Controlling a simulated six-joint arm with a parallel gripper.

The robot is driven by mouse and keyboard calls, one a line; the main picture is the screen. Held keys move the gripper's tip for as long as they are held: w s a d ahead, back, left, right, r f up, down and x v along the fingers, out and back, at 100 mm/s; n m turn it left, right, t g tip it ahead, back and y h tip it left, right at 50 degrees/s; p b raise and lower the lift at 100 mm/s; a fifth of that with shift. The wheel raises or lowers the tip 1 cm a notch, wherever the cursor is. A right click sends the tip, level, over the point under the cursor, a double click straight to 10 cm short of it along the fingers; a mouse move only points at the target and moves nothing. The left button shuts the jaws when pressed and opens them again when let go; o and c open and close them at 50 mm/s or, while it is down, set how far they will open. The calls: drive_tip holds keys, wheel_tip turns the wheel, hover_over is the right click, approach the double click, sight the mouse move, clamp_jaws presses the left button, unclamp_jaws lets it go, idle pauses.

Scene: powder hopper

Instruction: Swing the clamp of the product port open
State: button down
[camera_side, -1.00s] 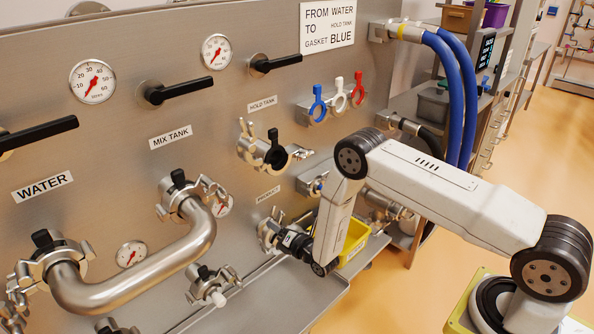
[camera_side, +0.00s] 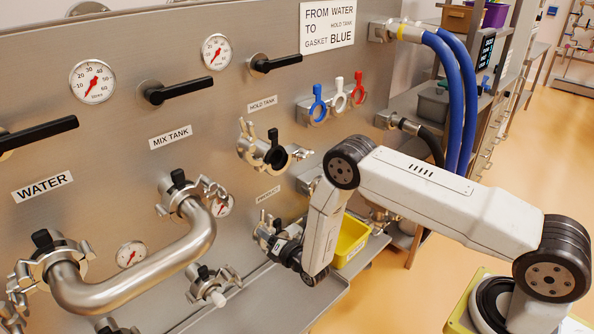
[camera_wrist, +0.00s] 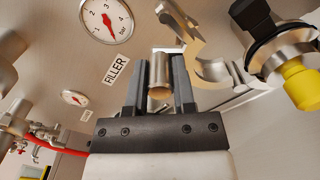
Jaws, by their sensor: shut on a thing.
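The product port (camera_side: 264,229) is low on the steel panel in the side view, below its PRODUCT label (camera_side: 267,194). My gripper (camera_side: 281,247) is at this port, and my arm hides part of it. In the wrist view my gripper (camera_wrist: 160,78) is shut on a short round metal piece (camera_wrist: 160,72), which looks like part of the clamp. Just beyond the fingers a curved clamp half (camera_wrist: 213,68) shows its hollow inner side. How far the clamp is swung cannot be told from the side view.
A yellow bin (camera_side: 350,240) stands right beside my gripper. A bent steel pipe (camera_side: 135,268) joins ports at the left. The hold tank port (camera_side: 262,150) is above. In the wrist view a fitting with a yellow knob (camera_wrist: 301,87) and a FILLER label (camera_wrist: 117,71) are near.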

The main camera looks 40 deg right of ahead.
drive_tip(key=shift+a+f, duration=0.35)
drive_tip(key=shift+a, duration=0.4)
drive_tip(key=shift+a+f, duration=0.3)
drive_tip(key=shift+a, duration=0.45)
drive_tip(key=shift+c, duration=2.4)
unclamp_jaws()
drive_tip(key=shift+d, duration=0.1)
drive_tip(key=shift+s, duration=0.1)
drive_tip(key=s, duration=0.8)
drive_tip(key=shift+s, duration=0.4)
